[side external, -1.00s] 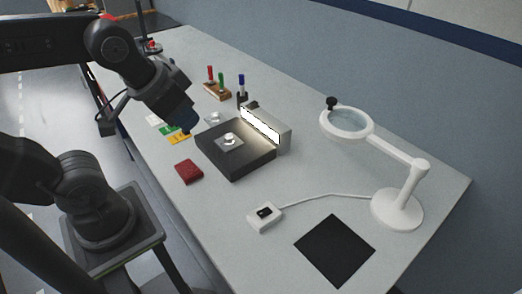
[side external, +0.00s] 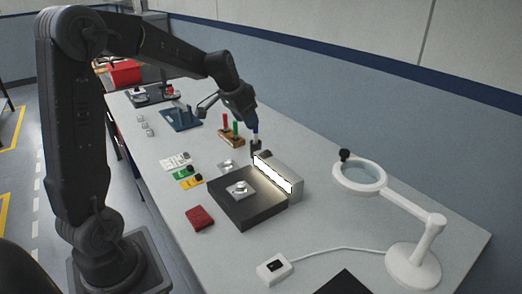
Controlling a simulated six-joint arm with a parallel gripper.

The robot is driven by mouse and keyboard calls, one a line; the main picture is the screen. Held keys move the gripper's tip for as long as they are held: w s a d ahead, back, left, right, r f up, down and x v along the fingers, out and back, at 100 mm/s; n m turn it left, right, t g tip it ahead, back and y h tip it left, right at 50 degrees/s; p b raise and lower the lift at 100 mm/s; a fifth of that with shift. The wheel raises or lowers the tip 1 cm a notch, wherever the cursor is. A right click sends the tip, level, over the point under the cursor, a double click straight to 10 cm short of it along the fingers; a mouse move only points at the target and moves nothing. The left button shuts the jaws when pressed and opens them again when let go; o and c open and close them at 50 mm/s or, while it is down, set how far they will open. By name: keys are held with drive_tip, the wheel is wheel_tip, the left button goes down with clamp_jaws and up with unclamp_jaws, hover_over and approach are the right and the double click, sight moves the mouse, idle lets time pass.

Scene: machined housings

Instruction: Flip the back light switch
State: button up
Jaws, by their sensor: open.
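A lit white light bar (side external: 281,178) in a grey housing stands along the back edge of a black square block (side external: 250,207). A small dark part (side external: 262,156) sits at its far left end; I cannot tell whether it is the back light switch. A white box with a black rocker switch (side external: 275,267) lies at the front, cabled to the magnifier lamp.
A wooden block with red and green markers (side external: 231,139) stands left of my gripper. The white magnifier lamp (side external: 414,262) stands at the right. A red wallet-like item (side external: 200,217) and coloured cards (side external: 187,175) lie at the left. A small machined part (side external: 239,189) rests on the black block.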

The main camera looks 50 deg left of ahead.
sight(263, 153)
drive_tip(key=x, duration=1.3)
drive_tip(key=shift+f, duration=0.2)
